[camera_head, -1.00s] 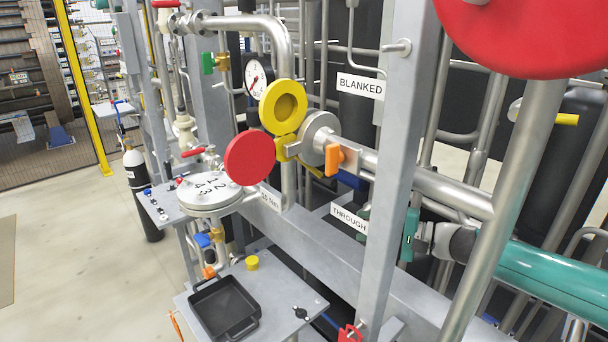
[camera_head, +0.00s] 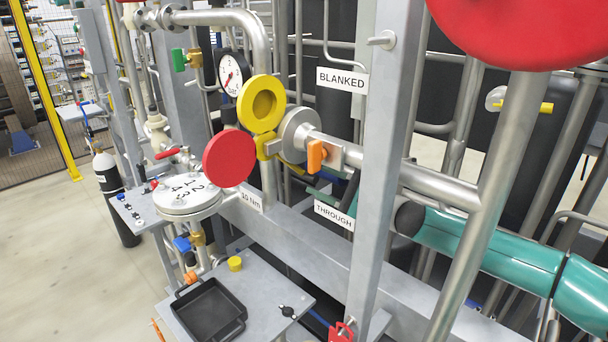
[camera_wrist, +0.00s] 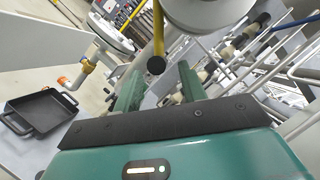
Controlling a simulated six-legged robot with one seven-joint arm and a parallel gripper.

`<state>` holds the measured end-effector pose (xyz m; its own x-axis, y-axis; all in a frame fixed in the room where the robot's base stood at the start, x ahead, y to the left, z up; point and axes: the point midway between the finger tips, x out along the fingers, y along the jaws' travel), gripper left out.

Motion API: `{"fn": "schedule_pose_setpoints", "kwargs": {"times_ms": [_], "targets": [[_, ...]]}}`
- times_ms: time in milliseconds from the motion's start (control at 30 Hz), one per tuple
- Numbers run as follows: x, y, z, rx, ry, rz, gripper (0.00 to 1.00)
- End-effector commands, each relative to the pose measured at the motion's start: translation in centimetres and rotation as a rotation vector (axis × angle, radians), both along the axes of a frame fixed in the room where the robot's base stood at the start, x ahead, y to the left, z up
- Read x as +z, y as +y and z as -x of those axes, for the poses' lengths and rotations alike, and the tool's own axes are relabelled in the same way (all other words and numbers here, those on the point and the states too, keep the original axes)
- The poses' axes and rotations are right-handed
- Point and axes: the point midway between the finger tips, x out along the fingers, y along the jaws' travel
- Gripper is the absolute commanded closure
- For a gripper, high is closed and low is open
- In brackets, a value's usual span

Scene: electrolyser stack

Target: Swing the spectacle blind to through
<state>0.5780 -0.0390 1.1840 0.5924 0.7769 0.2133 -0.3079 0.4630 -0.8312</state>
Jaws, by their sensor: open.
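The spectacle blind shows in the head view as a yellow ring (camera_head: 262,104) and a red disc (camera_head: 229,158), joined by a yellow piece beside the grey pipe flange (camera_head: 297,134). The ring stands up and the disc sits lower left, both outside the flange. A yellow bar with a black end (camera_wrist: 158,35) shows in the wrist view, below a round grey body. My gripper (camera_wrist: 160,82) is open and empty, its green fingers either side of the bar's black end, which appears just beyond the tips. In the head view the post partly hides my gripper.
Signs read BLANKED (camera_head: 342,80) and THROUGH (camera_head: 333,215). A grey post (camera_head: 380,150) stands before my arm. An orange handle (camera_head: 316,155) is by the flange. A black tray (camera_head: 208,308) lies on the lower shelf. A large red disc (camera_head: 515,30) fills the upper right.

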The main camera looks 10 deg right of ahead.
Motion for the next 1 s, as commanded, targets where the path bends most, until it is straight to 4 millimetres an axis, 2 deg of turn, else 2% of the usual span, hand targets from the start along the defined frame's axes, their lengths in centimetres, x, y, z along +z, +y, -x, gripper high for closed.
{"fn": "schedule_pose_setpoints", "kwargs": {"times_ms": [100, 233, 600, 667, 800, 833, 1000], "targets": [[0.5, 2.0, -1.3, 0.005, -0.001, -0.001, 0.59], [0.8, 3.2, -2.3, 0.004, -0.001, 0.000, 0.59], [0.9, 3.8, -2.9, 0.001, 0.000, 0.000, 0.59], [0.9, 3.8, -2.9, 0.001, 0.000, 0.000, 0.68], [0.9, 3.7, -2.9, 0.001, 0.000, 0.000, 0.96], [0.9, 3.7, -2.9, 0.001, 0.000, 0.000, 1.00], [0.9, 3.7, -2.8, 0.001, 0.000, 0.000, 1.00]]}}
